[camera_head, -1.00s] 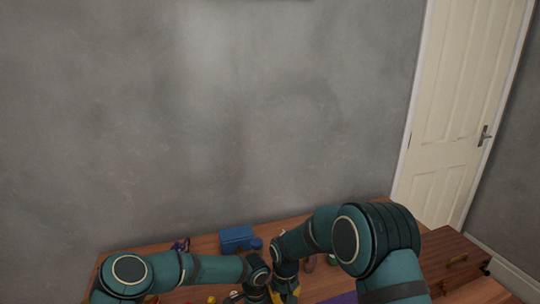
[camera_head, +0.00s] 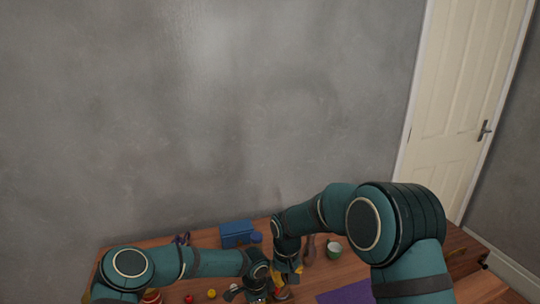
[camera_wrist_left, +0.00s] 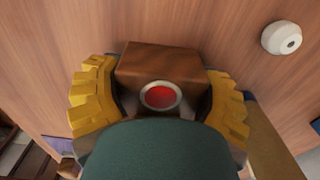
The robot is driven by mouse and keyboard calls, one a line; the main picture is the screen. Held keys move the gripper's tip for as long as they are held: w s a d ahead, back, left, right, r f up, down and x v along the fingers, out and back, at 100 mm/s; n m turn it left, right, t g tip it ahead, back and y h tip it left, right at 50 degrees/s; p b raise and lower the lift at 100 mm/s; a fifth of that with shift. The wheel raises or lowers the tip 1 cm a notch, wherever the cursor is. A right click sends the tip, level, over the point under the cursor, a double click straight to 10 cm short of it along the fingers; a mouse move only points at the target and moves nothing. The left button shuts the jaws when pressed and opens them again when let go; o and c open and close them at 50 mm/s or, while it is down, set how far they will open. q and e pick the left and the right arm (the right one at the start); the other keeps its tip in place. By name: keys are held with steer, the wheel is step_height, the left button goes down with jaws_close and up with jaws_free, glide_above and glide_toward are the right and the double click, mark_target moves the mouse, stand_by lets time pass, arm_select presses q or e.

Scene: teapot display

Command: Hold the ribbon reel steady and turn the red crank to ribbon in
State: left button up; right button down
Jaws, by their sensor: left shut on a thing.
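In the left wrist view my left gripper (camera_wrist_left: 158,100) has its yellow fingers on both sides of a brown wooden block, which I take for the ribbon reel (camera_wrist_left: 155,60), and is shut on it. A red disc in a pale ring (camera_wrist_left: 160,95), possibly part of the crank, shows on the reel's face. A dark teal rounded shape covers the lower middle. In the head view my left gripper (camera_head: 258,296) is at the bottom edge, mostly hidden. My right gripper (camera_head: 288,278) points down close beside it, yellow fingers partly visible; their gap and contact cannot be made out.
A blue box (camera_head: 236,233) stands at the back of the wooden table. A red jar (camera_head: 151,297) and small yellow ball (camera_head: 211,294) are at front left. A white knob-like object (camera_wrist_left: 282,38) lies near the reel.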

arm_select(q)
steer(key=shift+s+f, duration=0.1)
steer(key=shift+f, duration=0.1)
steer(key=o, duration=1.3)
steer(key=shift+c, duration=0.2)
steer(key=shift+r, duration=0.1)
